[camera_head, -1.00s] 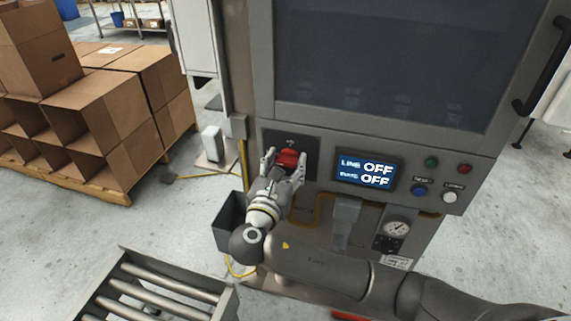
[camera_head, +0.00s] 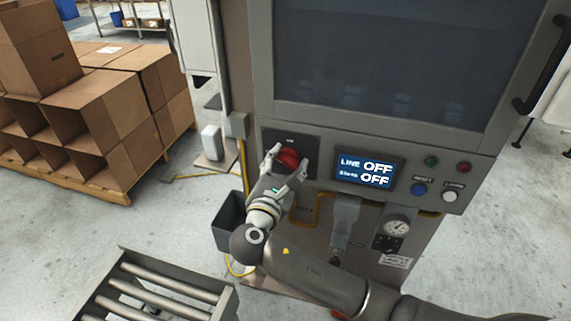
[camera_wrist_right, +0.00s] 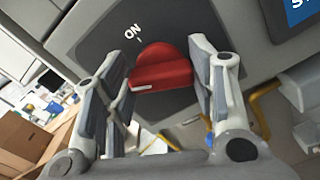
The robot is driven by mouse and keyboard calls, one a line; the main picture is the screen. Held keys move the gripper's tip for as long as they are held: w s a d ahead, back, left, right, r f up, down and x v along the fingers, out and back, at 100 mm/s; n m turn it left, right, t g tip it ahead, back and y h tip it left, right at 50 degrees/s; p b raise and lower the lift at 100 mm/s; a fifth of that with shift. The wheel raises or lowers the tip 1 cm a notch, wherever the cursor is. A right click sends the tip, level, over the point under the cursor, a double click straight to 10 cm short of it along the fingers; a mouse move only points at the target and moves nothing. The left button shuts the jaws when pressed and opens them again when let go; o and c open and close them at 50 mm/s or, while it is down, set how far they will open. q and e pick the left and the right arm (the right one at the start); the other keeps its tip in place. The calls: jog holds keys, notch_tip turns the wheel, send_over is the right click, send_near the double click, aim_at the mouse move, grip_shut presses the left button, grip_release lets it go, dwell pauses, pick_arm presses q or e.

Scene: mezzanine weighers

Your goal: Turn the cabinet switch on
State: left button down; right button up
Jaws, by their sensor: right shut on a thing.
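The cabinet switch is a red rotary knob (camera_head: 289,158) on a dark plate at the left of the grey cabinet front. In the right wrist view the red knob (camera_wrist_right: 163,68) sits below an "ON" label (camera_wrist_right: 133,32). My right gripper (camera_head: 287,160) reaches it from below, one finger on each side, shut on the knob. The right wrist view shows the same two fingers (camera_wrist_right: 163,85) flanking it. The display (camera_head: 366,172) reads "LINE OFF" with a second "OFF" below. My left gripper is not in view.
Green, red, blue and white buttons (camera_head: 434,178) are right of the display, with a gauge (camera_head: 396,227) below. A grey bin (camera_head: 230,222) stands beneath the gripper. A roller conveyor (camera_head: 160,290) is at lower left, and stacked cartons (camera_head: 95,110) stand behind.

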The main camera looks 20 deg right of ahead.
jog(key=m, duration=0.1)
jog(key=m+b, duration=0.1)
jog(key=m, duration=0.2)
jog(key=shift+f, duration=0.25)
jog(key=m+b, duration=0.2)
jog(key=shift+f+m, duration=0.1)
jog(key=shift+m, duration=0.2)
jog(key=m+b, duration=0.2)
jog(key=m, duration=0.2)
jog(key=shift+s+d+b, duration=0.1)
jog(key=shift+b, duration=0.25)
jog(key=shift+m+b, duration=0.7)
jog(key=shift+m, duration=0.4)
jog(key=o, duration=1)
